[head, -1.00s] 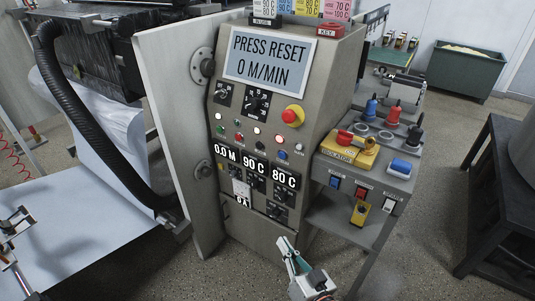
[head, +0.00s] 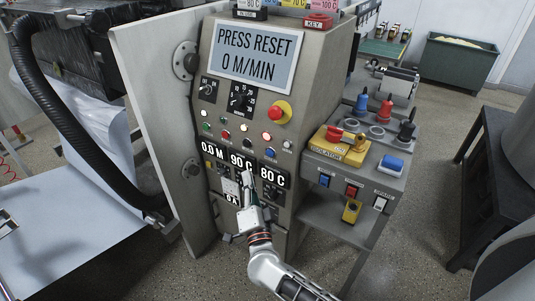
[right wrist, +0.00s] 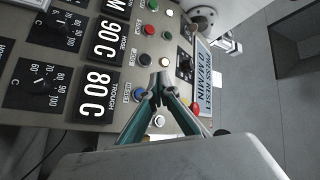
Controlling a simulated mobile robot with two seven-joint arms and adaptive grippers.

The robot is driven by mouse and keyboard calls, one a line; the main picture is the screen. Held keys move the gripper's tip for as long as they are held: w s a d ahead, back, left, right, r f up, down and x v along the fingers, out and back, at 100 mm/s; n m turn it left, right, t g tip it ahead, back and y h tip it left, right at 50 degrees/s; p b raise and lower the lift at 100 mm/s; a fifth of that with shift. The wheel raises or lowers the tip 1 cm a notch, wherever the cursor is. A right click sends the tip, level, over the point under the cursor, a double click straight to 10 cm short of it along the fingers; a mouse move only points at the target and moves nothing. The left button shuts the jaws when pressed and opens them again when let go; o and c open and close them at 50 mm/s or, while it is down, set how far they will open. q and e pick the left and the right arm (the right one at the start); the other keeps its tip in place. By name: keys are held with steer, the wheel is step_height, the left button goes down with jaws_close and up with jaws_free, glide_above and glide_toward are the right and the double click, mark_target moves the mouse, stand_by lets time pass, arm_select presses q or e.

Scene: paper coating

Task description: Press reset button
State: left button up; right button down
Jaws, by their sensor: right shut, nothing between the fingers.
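The grey control panel (head: 260,100) stands upright with a screen (head: 255,57) reading "PRESS RESET 0 M/MIN". Below its knobs is a row of push buttons: green (head: 206,127), red (head: 226,135), black (head: 246,142) and blue (head: 267,150). My right gripper (head: 248,174) is shut and empty in front of the number displays. In the right wrist view its fingertips (right wrist: 161,80) point at the button area, between the black button (right wrist: 144,60) and the blue button (right wrist: 139,96). Contact is not visible. My left gripper is out of view.
A red emergency knob (head: 280,111) on a yellow base sits right of the buttons. A side cabinet (head: 350,165) with a yellow isolator (head: 340,145) and switches stands to the right. A black hose and white paper (head: 75,245) are on the left.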

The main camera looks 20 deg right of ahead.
mark_target(270, 153)
steer(key=shift+w+d, duration=0.1)
arm_select(q)
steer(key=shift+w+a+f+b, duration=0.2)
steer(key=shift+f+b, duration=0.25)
steer(key=shift+b, duration=0.3)
arm_select(e)
steer(key=shift+w+d, duration=0.9)
steer(key=shift+d, duration=0.25)
steer(key=shift+w+d, duration=0.85)
steer(key=shift+d, duration=0.25)
steer(key=shift+w+d, duration=0.9)
steer(key=shift+d, duration=0.25)
steer(key=shift+d, duration=0.1)
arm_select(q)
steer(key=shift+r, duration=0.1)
arm_select(e)
steer(key=shift+w+d, duration=0.25)
steer(key=shift+w+d, duration=0.25)
steer(key=shift+d, duration=0.05)
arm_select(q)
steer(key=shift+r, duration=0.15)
arm_select(e)
steer(key=shift+s+a, duration=0.1)
arm_select(q)
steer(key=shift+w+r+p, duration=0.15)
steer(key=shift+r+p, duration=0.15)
steer(key=shift+p, duration=0.1)
arm_select(e)
steer(key=shift+s+a, duration=0.4)
steer(key=shift+a, duration=0.15)
